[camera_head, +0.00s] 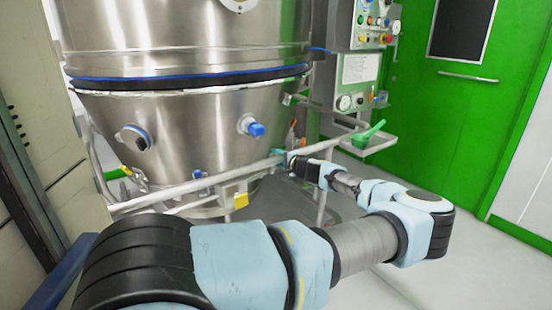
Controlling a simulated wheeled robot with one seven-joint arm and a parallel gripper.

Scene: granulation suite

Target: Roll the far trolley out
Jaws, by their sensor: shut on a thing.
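The trolley (190,187) is a pale metal tube frame around the lower part of a large steel vessel (195,130). Its front rail runs from lower left up to the right, and a leg stands at the right. My gripper (283,157) is at the right part of this rail, shut on it. The fingertips are small and partly hidden by my wrist. My arm crosses the foreground and covers part of the trolley's lower right side and the floor.
A control panel (376,22) with buttons stands behind at the right, above a green lever (370,133). A green door (465,130) is at the right. A beige cabinet (40,110) stands close at the left. Pale floor (460,270) is clear at the lower right.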

